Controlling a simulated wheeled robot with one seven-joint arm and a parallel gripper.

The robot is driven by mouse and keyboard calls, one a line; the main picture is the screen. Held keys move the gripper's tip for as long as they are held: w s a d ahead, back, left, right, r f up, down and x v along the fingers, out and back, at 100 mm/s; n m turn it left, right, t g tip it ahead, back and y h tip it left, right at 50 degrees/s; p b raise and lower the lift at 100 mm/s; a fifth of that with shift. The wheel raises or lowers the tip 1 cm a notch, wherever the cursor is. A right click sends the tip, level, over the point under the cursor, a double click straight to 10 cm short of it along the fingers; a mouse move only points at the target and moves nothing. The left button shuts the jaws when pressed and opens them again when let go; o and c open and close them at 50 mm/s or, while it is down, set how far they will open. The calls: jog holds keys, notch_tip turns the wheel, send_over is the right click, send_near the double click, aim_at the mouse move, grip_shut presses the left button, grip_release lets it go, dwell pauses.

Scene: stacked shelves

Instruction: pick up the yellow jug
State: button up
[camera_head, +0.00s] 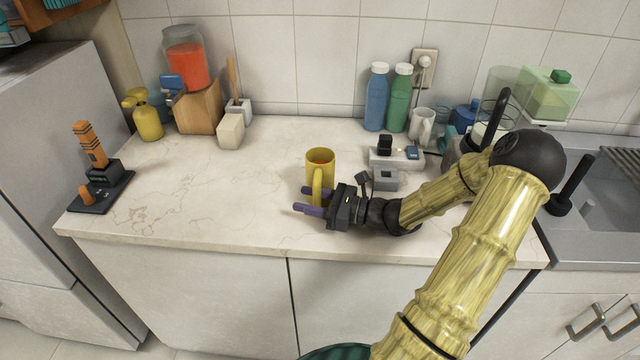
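The yellow jug (320,158) stands upright on the light marble counter, open at the top, with its handle (317,183) facing the front edge. My gripper (308,200) comes in low from the right and has two purple fingers pointing left. The fingers are spread apart, one behind the handle and one in front of it, so the handle lies between them. Whether either finger touches the handle cannot be told. The near finger covers the lowest part of the handle.
A grey block (385,180) and a white tray (397,158) with small items stand right of the jug. Blue (376,98) and green (399,100) bottles stand behind. The counter left of the jug is clear up to a black stand (101,190).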

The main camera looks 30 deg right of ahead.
grip_shut()
jog(key=shift+r, duration=0.2)
notch_tip(320, 180, up, 10)
jog(key=p, duration=0.1)
jog(key=shift+f, duration=0.2)
dwell(1.0)
dwell(0.6)
